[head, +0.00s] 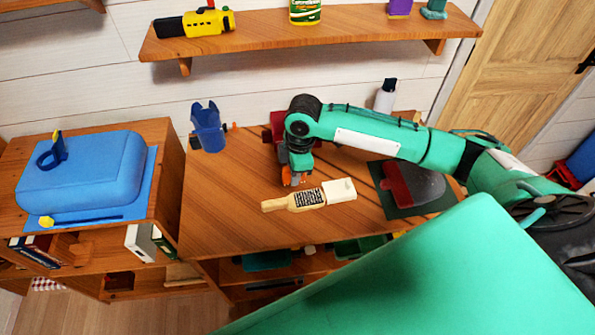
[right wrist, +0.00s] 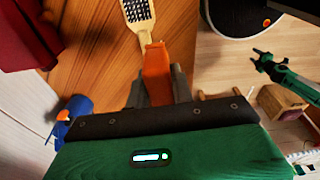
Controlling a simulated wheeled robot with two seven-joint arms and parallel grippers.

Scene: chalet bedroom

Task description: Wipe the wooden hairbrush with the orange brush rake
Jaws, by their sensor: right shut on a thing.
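The wooden hairbrush (head: 274,205) lies on the wooden table, its pale handle to the left and its dark bristle pad facing up. Part of it shows at the top of the right wrist view (right wrist: 138,12). My right gripper (head: 294,176) points down just behind the hairbrush. It is shut on the orange brush rake (right wrist: 156,72), whose far end is close to the hairbrush; I cannot tell whether they touch. In the head view the rake is a small orange bit. My left gripper (right wrist: 261,60) shows small in the right wrist view, apparently open and empty, away from the table.
A pale block (head: 340,190) adjoins the hairbrush's right end. A dark red and grey object (head: 410,186) lies on a dark mat at the right. A blue holder (head: 208,127) and a white bottle (head: 385,96) stand at the back. The table's left front (head: 225,225) is clear.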

